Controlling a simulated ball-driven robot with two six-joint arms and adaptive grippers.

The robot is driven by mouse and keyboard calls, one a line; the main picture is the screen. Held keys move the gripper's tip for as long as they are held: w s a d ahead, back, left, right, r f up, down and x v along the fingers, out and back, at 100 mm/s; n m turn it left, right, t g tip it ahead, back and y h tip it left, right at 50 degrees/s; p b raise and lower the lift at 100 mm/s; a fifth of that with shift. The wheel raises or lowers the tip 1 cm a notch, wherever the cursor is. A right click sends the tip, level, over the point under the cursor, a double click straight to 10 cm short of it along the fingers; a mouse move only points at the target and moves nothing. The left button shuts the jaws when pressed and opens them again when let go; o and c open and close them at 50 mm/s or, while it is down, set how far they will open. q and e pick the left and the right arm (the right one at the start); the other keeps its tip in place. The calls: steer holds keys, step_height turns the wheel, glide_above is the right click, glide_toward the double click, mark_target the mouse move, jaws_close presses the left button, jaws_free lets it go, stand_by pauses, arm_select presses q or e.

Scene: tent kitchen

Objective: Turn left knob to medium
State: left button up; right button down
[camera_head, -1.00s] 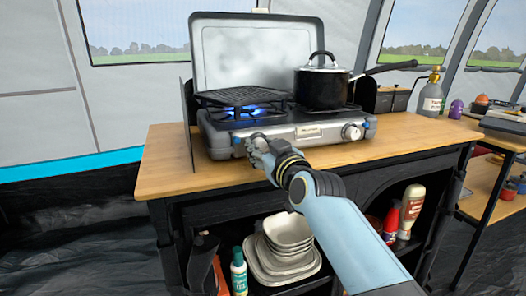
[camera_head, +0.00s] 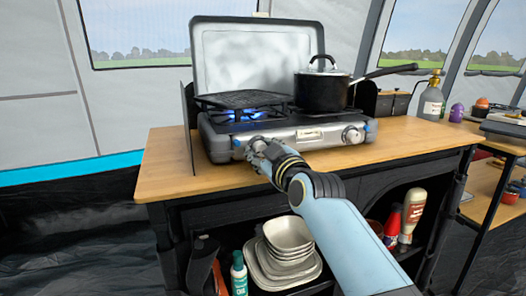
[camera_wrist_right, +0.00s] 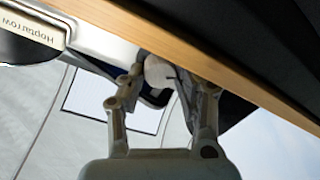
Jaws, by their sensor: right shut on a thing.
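The two-burner stove (camera_head: 315,138) stands on the wooden counter with its lid up. My right gripper (camera_head: 259,156) is at the stove's front left and is shut on the left knob (camera_head: 257,144), which is largely hidden in the head view. In the right wrist view the pale left knob (camera_wrist_right: 157,72) sits between the two fingers of the right gripper (camera_wrist_right: 160,85). Its pointer cannot be read. A blue flame (camera_head: 243,115) burns under the left grate. The right knob (camera_head: 351,134) is free. My left gripper is not in view.
A black lidded pot (camera_head: 322,89) stands on the right burner, its long handle pointing right. Stacked dishes (camera_head: 282,255) and bottles stand on the shelf below.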

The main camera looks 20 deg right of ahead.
steer(key=c, duration=0.9)
jaws_free()
steer(key=shift+c, duration=0.2)
steer(key=shift+s, duration=0.1)
steer(key=s, duration=1.1)
steer(key=shift+s+d+r, duration=0.15)
steer(key=shift+s+d, duration=0.25)
steer(key=shift+d, duration=0.05)
